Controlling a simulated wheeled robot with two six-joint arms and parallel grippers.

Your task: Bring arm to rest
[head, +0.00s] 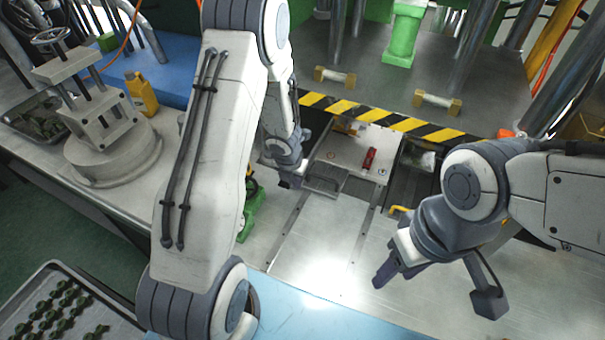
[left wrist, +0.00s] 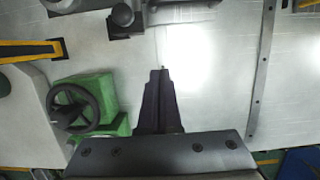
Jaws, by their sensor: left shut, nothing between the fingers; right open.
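My left gripper (head: 292,180) hangs over the metal work surface in the middle of the head view, partly hidden by its own arm. In the left wrist view its dark fingers (left wrist: 158,75) are together with nothing between them. My right gripper (head: 437,288) is open and empty above the bright metal table (head: 325,235) at the lower right. Its two fingers are spread wide apart.
A green part with a black handwheel (left wrist: 85,105) is left of my left fingers. A striped edge (head: 380,118) borders the machine behind. A tray of green pieces (head: 25,295) is at lower left. A vise-like fixture (head: 100,125) and yellow bottle (head: 141,94) stand left.

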